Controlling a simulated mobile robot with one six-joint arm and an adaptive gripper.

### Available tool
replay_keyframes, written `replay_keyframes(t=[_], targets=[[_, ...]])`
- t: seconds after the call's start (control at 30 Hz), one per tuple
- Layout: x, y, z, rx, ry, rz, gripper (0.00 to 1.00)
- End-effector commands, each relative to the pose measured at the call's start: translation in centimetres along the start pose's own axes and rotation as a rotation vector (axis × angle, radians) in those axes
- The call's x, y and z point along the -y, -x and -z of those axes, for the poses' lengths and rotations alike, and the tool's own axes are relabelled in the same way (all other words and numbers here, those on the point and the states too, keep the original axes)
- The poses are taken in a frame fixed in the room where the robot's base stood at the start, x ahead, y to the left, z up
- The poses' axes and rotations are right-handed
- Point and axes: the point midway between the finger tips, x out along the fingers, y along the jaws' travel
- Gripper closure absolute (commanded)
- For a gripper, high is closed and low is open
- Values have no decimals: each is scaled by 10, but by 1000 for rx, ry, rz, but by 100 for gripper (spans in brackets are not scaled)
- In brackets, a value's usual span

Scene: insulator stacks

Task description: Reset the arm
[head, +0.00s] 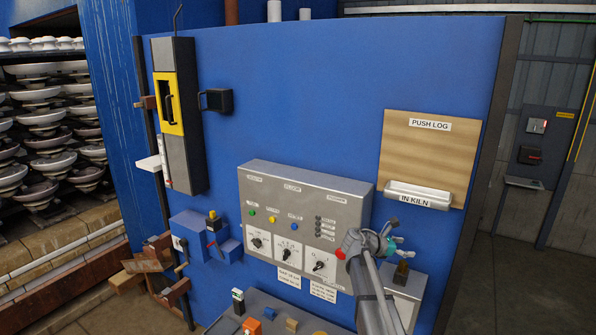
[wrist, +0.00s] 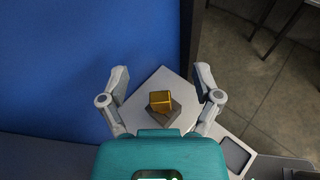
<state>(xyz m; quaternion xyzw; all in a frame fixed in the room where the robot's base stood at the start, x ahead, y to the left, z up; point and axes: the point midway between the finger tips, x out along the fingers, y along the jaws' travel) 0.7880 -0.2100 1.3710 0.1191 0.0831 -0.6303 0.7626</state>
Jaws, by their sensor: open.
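Beyond and between the fingers is an amber block (wrist: 160,99) on a dark base, on top of a light grey box (wrist: 150,84). In the head view the grey box (head: 408,288) shows below my gripper, with the darker amber block (head: 401,271) on it.
The blue wall (head: 310,100) stands close behind my gripper. A wooden board (head: 428,150) marked PUSH LOG and a white IN KILN tray (head: 418,195) are above. A grey shelf (head: 262,308) with small coloured blocks lies lower left. Open floor (wrist: 265,80) shows right.

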Motion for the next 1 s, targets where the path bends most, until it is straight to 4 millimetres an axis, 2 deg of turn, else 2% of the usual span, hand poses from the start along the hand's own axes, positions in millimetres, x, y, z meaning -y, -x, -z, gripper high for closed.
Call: replay_keyframes(t=[0.03, 0.27, 0.47, 0.7, 1.0], targets=[[9, 0, 16, -28, -39, 5, 18], [53, 8, 90, -223, -329, 70, 18], [95, 26, 163, -418, -623, 196, 18], [144, 58, 247, -625, -946, 425, 18], [202, 110, 337, -805, -1270, 820, 18]])
